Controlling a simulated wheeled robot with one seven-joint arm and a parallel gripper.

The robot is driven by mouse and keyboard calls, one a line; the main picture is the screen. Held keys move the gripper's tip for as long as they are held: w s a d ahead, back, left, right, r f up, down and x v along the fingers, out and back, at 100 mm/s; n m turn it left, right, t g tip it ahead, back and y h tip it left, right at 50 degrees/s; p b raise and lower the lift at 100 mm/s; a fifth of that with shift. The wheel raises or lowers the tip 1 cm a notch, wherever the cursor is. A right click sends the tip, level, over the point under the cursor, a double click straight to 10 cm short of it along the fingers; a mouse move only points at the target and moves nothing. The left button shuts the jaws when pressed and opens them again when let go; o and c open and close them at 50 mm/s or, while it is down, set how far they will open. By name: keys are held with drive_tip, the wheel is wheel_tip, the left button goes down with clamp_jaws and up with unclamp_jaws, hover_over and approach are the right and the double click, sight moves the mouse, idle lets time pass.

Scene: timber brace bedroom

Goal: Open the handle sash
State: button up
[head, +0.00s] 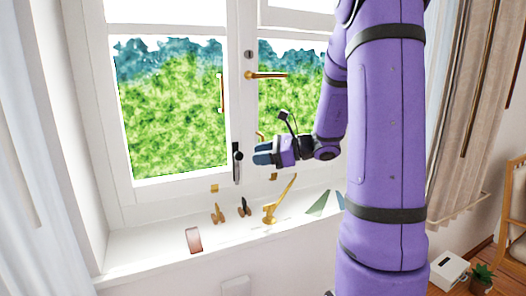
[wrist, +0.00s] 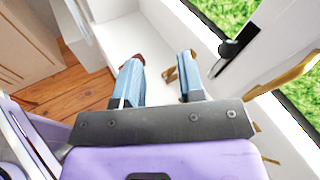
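The window has a left sash (head: 133,190) and a right sash (head: 292,34), both looking closed. A brass lever handle (head: 266,75) on the middle upright points right. A slim upright brass bar (head: 221,92) is on the left sash's right side. Lower down is a black upright handle or latch (head: 237,165); the wrist view shows it (wrist: 228,48) right of my fingers, not between them. My gripper (head: 256,154) is beside this black piece and below the brass lever. In the wrist view my gripper (wrist: 160,62) has its fingers apart with nothing between them.
The white sill (head: 150,243) below holds brass hardware (head: 271,212), small dark and brass pieces (head: 244,207), a pinkish block (head: 194,240) and a green wedge (head: 319,203). Curtains hang at both sides. A chair and potted plant (head: 482,276) stand lower right.

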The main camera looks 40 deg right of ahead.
drive_tip(key=d+f+m+t+h, duration=0.2)
drive_tip(key=d+m+t, duration=0.15)
drive_tip(key=d, duration=0.35)
drive_tip(key=d+f+m+t+h, duration=0.2)
drive_tip(key=d+m, duration=0.2)
drive_tip(key=d, duration=0.2)
drive_tip(key=x, duration=0.7)
drive_tip(key=d+x, duration=0.1)
drive_tip(key=x, duration=0.3)
drive_tip(key=shift+w+a+f, duration=0.1)
drive_tip(key=shift+w+f, duration=0.15)
drive_tip(key=shift+w, duration=0.1)
clamp_jaws()
